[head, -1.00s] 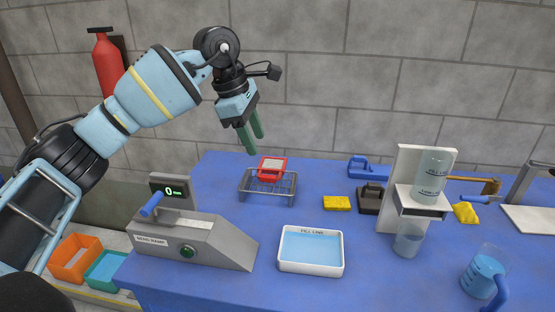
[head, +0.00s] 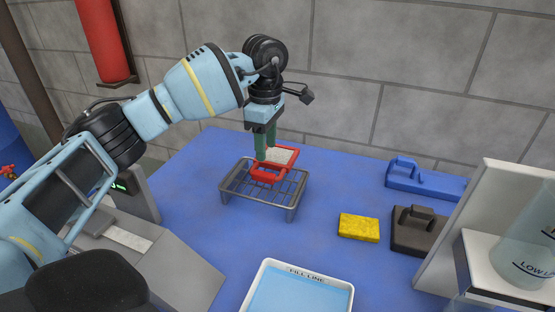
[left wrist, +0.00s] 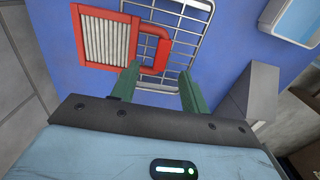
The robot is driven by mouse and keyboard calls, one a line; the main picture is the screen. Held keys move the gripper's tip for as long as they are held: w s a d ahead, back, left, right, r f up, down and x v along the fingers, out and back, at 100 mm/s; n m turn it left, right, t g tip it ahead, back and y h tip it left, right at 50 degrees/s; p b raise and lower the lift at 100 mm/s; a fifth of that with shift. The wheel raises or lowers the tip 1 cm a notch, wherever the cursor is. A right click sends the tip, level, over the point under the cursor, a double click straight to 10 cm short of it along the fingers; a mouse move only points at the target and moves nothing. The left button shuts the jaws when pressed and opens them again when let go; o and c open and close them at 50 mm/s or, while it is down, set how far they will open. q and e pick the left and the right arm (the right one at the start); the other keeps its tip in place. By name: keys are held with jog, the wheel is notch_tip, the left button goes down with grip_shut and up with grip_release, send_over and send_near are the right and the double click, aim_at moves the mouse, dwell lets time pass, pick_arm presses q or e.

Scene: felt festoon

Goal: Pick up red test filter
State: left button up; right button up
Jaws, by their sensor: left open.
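The red test filter (head: 275,162) has a red frame, a pale pleated panel and a loop handle. It lies on the wire rack (head: 235,188) on the blue table. In the left wrist view the filter (left wrist: 105,40) is at the upper left, its handle toward my fingers. My left gripper (head: 264,145) points down just above the filter, close to its handle. In the left wrist view its green fingers (left wrist: 160,78) are apart with nothing between them, and the handle is just beyond the left fingertip. I cannot tell whether they touch. My right gripper is not in view.
A white tray of blue liquid (head: 262,285) stands in front of the rack. A yellow sponge (head: 358,227), a dark block with a handle (head: 415,230) and a blue tool (head: 425,180) lie to the right. A white stand (head: 490,220) is at far right.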

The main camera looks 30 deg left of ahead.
aim_at(264, 173)
pick_arm(q)
notch_tip(264, 173, down, 2)
jog(key=shift+f, duration=0.15)
jog(key=f, duration=0.4)
jog(key=shift+s+a, duration=0.25)
jog(key=shift+s, duration=0.15)
jog(key=shift+f, duration=0.55)
grip_shut()
